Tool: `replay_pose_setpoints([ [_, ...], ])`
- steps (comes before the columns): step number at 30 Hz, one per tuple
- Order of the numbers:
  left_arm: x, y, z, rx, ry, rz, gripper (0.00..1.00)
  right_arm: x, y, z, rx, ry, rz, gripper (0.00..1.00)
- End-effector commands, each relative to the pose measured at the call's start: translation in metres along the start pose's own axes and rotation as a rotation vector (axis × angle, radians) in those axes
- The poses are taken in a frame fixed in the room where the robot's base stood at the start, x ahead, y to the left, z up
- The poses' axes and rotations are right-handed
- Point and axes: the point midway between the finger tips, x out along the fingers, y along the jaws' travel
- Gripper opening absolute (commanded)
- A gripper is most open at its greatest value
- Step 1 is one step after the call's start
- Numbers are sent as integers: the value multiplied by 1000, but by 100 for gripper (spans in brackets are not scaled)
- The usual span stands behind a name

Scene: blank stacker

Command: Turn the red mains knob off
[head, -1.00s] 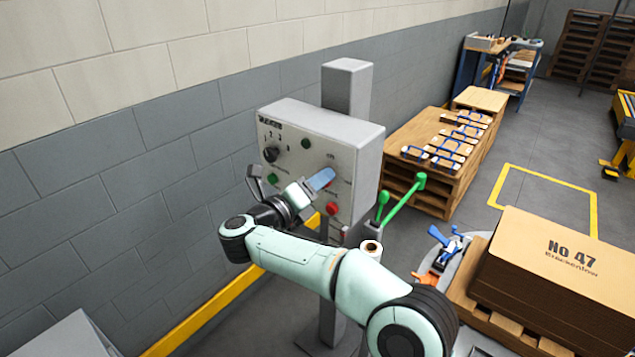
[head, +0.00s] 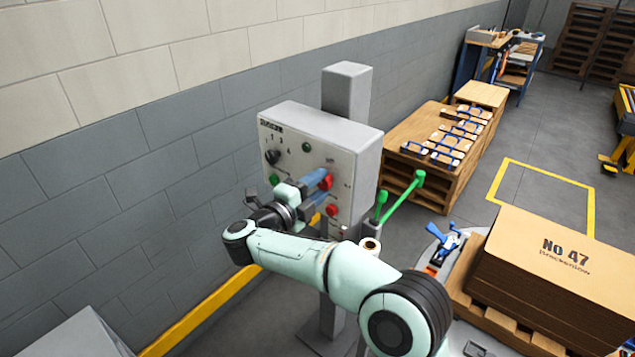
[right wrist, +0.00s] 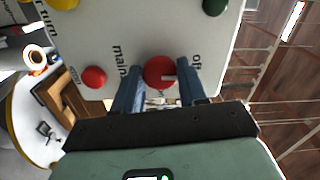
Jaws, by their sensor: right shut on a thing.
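The grey control box (head: 357,165) stands on a post by the wall. The red mains knob (head: 326,182) is on its front face, near the right side. In the right wrist view the red mains knob (right wrist: 159,71) sits between the two blue fingertips, with "mains" to its left and "off" to its right. My right gripper (head: 318,188) reaches the panel from the front and is shut on the knob; it also shows in the right wrist view (right wrist: 161,82). The fingers partly cover the knob in the head view. My left gripper is not in view.
A red button (head: 332,210) sits below the knob, and a black selector (head: 271,157) and green button (head: 274,180) are to the left. Green-tipped levers (head: 405,196) stand right of the box. A stack of cardboard (head: 560,265) lies at the right.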

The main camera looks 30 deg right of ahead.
Motion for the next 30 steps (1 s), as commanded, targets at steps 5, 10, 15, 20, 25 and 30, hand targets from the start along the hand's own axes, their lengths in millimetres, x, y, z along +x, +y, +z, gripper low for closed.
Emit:
replay_pose_setpoints([
  [5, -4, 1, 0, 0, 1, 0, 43, 0, 0, 0, -48, 1, 1, 11],
  [10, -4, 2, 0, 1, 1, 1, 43, 0, 1, 0, -67, 1, 1, 11],
  [15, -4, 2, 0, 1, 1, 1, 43, 0, 1, 0, -70, 1, 0, 11],
  [20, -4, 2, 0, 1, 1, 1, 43, 0, 1, 0, -70, 1, 0, 11],
  [25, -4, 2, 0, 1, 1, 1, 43, 0, 1, 0, -68, 0, 0, 67],
  [30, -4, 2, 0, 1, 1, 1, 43, 0, 0, 0, -67, 0, 0, 67],
])
